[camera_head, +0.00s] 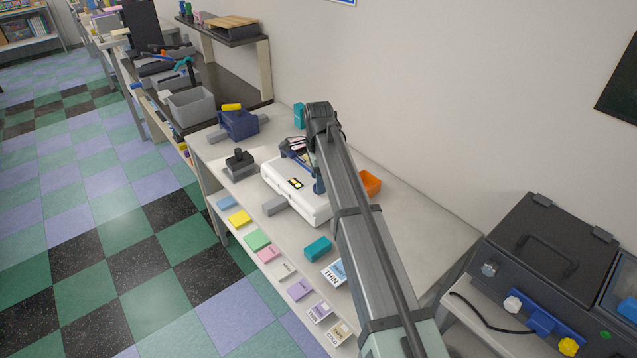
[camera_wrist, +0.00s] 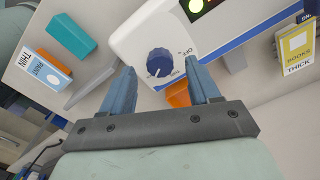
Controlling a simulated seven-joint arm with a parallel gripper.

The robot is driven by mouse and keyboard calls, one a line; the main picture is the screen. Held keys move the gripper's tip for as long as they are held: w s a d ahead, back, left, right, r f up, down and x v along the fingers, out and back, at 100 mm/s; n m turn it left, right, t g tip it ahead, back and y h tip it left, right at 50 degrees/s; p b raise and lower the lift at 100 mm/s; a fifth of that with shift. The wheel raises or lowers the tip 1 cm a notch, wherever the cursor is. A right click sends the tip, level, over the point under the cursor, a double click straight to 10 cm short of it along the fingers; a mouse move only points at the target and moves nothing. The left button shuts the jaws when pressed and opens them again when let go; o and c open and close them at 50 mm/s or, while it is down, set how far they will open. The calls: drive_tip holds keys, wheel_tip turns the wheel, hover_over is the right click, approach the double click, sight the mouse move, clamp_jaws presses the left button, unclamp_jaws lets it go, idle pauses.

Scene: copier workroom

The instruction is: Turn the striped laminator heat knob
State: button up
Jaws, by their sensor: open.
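The laminator (camera_head: 283,180) is a white box with a blue edge on the workbench; in the head view my arm covers part of it. In the wrist view its white casing (camera_wrist: 130,44) carries a round dark blue ribbed knob (camera_wrist: 159,62) with a pale line near its lower edge. An "OFF" mark is printed on the casing at the knob's right. My gripper (camera_wrist: 160,68) is open, with one blue finger on either side of the knob in the picture. I cannot tell whether either finger touches it. The knob cannot be made out in the head view.
An orange bin (camera_head: 370,183) stands behind the laminator. A teal block (camera_head: 318,248) and several coloured cards (camera_head: 258,239) lie along the bench front. A black stamp-like object (camera_head: 239,163) stands left. A dark machine (camera_head: 545,260) with a blue handle is at the right.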

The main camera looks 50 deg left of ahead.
drive_tip(key=shift+f, duration=1)
drive_tip(key=shift+c, duration=0.2)
drive_tip(key=c, duration=1)
